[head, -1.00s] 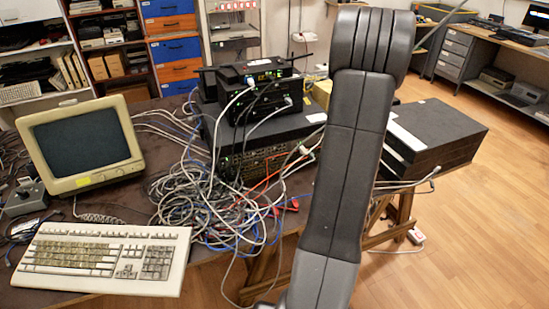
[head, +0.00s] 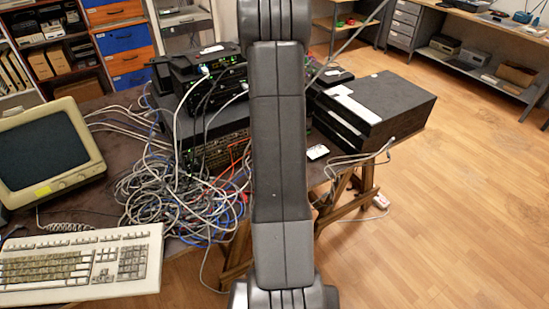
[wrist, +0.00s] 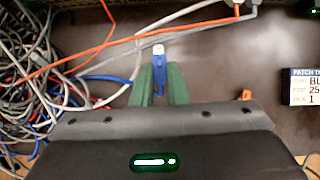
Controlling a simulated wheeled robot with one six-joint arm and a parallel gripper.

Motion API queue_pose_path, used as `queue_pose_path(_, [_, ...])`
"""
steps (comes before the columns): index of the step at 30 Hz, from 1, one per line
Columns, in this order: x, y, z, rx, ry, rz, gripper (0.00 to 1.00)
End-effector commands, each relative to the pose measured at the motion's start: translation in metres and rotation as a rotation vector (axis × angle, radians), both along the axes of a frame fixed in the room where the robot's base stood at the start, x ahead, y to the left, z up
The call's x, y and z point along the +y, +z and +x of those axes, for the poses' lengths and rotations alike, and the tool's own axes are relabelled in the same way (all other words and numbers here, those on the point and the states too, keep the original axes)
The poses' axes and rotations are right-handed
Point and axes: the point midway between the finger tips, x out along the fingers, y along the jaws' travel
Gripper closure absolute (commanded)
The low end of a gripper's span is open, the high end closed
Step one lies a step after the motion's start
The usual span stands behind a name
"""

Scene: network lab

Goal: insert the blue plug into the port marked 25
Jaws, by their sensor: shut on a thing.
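My gripper (wrist: 161,76) has two green fingers. In the wrist view it is shut on the blue plug (wrist: 159,72), whose clear tip points away from the gripper, above a dark table top (wrist: 215,60). A card (wrist: 304,87) at the right edge of the wrist view is cut off; it reads "PATCH", "BL" and "25". The port marked 25 cannot be made out in either view. In the head view my arm hides my gripper and the plug.
A tangle of cables (head: 165,185) covers the table beside stacked black network units (head: 222,75). Orange and grey cables (wrist: 105,45) cross near the plug in the wrist view. A keyboard (head: 75,265) and monitor (head: 45,150) stand left, a large black case (head: 385,105) right.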

Motion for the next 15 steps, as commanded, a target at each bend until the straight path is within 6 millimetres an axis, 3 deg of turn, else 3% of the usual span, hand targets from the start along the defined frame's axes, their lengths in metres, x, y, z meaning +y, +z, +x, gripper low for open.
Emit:
queue_pose_path(1, [0.012,0.003,0.000,0.000,-0.007,0.000,1.00])
queue_pose_path(6, [0.033,0.003,0.002,-0.005,-0.042,0.002,1.00])
queue_pose_path(15, [0.046,0.004,0.015,-0.007,-0.052,0.003,1.00])
